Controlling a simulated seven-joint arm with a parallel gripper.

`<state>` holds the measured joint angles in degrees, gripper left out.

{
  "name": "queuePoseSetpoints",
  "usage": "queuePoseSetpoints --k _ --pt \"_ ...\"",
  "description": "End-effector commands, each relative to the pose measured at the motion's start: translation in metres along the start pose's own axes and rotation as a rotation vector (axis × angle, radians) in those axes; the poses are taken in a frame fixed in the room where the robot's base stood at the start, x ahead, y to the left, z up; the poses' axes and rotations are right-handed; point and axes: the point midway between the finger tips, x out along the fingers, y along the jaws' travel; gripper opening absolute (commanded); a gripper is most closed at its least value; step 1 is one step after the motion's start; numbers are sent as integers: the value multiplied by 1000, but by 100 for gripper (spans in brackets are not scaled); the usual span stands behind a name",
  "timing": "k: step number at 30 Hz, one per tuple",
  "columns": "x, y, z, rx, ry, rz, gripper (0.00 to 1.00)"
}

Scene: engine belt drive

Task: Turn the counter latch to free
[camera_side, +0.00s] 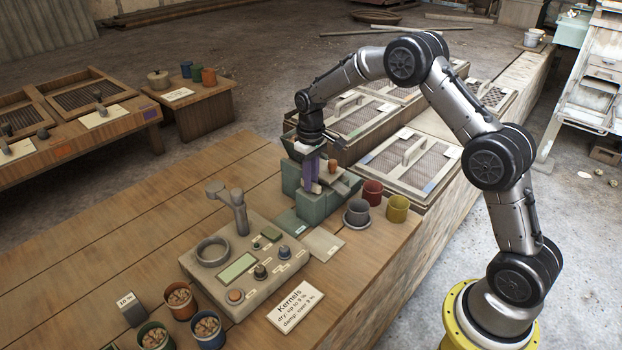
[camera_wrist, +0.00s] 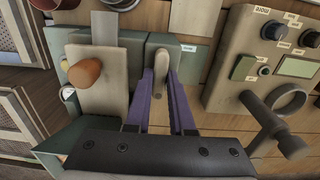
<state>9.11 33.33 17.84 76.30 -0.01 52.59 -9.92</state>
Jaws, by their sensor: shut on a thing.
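The teal counter (camera_side: 312,207) stands on the wooden bench beside the grey meter, and it also shows in the wrist view (camera_wrist: 73,42). A pale, round-ended latch lever (camera_wrist: 161,64) shows on it in the wrist view. My gripper (camera_side: 312,186) points down at the counter. In the wrist view its purple fingers (camera_wrist: 161,80) stand on either side of the lever and are shut on it. In the side view the fingers and counter hide the lever. A pale plate with an orange-brown knob (camera_wrist: 85,72) lies left of the fingers.
The grey meter (camera_side: 240,262) with a screen and knobs stands close to the counter. A red cup (camera_side: 372,192), a yellow cup (camera_side: 397,208) and a grey cup (camera_side: 357,215) stand on its other side. Mesh-topped trays (camera_side: 410,160) lie behind.

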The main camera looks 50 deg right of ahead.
Motion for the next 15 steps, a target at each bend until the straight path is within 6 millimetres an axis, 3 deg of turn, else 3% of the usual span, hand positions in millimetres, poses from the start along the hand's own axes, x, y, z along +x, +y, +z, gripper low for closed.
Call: queuePoseSetpoints --k 15 --pt "-2 0 -1 32 4 0 0"
